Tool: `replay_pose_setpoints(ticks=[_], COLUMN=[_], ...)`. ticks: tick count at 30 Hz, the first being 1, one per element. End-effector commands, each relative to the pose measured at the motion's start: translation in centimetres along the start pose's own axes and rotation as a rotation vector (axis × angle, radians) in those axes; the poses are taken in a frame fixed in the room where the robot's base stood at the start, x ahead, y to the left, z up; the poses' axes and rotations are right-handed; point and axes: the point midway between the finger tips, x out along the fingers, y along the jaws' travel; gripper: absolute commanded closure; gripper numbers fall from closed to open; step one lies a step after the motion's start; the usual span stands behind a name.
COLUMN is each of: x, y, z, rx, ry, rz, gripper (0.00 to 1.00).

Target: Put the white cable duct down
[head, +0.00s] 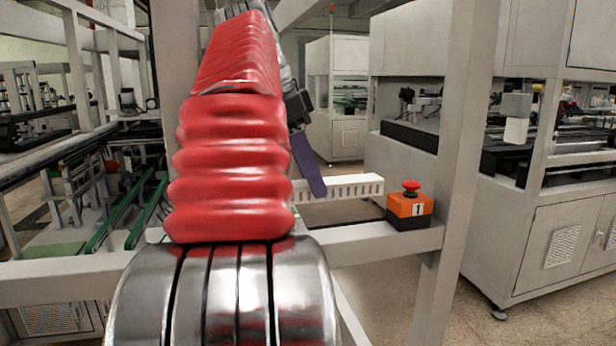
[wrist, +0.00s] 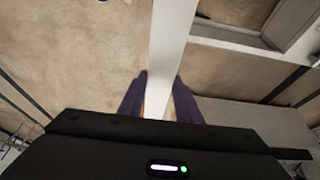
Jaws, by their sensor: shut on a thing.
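The white cable duct (head: 338,187) is a long pale bar with a row of slots along its side. In the head view it lies about level, just right of my red-sleeved arm, which hides its left part. My gripper has purple fingers, and one finger (head: 308,165) shows against the duct. In the wrist view the duct (wrist: 176,50) runs from the top edge down between the two fingertips of my gripper (wrist: 158,98), which is shut on it. Tan floor shows on both sides of it there. I cannot tell whether the duct touches anything below.
An orange box with a red button (head: 409,207) stands on a pale frame beam (head: 375,246), close to the duct's right end. A pale upright post (head: 462,150) rises right of it. Grey machine cabinets (head: 555,235) stand behind, with open floor between.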

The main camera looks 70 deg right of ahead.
Motion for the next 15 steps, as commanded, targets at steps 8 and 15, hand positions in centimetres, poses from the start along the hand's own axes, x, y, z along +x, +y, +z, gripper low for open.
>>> replay_pose_setpoints(ticks=[8, 15], x=[1.4, 3.2], y=[0.1, 0.1], z=[0.5, 1.3], rx=[0.000, 0.001], ry=[0.000, 0.000], rz=[0.002, 0.002], gripper=[0.97, 0.97])
